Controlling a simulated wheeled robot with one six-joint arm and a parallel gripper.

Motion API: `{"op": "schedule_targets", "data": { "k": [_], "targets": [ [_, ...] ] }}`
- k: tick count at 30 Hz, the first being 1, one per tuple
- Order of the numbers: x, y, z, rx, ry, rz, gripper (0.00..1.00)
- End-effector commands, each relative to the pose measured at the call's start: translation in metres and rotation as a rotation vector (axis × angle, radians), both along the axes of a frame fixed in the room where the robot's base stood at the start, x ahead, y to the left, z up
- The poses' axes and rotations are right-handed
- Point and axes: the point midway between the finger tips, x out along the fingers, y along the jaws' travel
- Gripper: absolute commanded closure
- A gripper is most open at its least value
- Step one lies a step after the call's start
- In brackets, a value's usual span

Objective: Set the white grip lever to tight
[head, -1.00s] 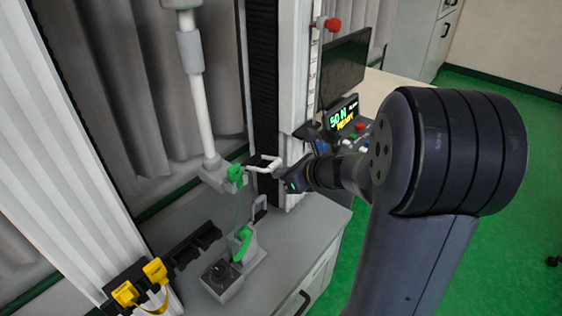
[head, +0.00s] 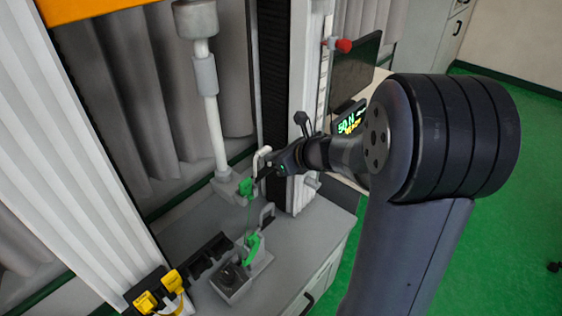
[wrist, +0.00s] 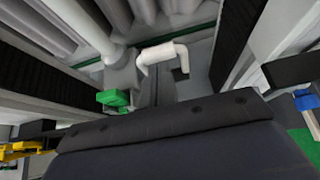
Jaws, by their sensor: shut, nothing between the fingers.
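The white grip lever (head: 261,158) sits at the upper grip, beside its green part (head: 246,187). It is a bent white rod, and its outer end points up in the head view. In the wrist view the lever (wrist: 162,52) is an angled rod just beyond the fingers. My gripper (head: 264,172) is shut and empty, at the lever's right and lower side. In the wrist view the shut fingers (wrist: 158,88) lie close under the lever; I cannot tell whether they touch it. No tight marking is readable.
A lower grip with a green part (head: 253,246) and a grey handle (head: 267,214) stands on the bench below. Yellow clips (head: 160,290) are at the front left. A dark column is right of the lever, with a lit display (head: 350,120) behind.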

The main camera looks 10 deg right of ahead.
Motion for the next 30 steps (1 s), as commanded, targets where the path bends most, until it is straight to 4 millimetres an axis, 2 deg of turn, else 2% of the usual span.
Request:
{"op": "schedule_targets", "data": {
  "k": [15, 30],
  "targets": [
    [0.022, 0.016, 0.012, 0.003, -0.004, 0.002, 1.0],
    [0.024, 0.019, 0.013, 0.006, -0.005, 0.005, 1.0]
  ]
}}
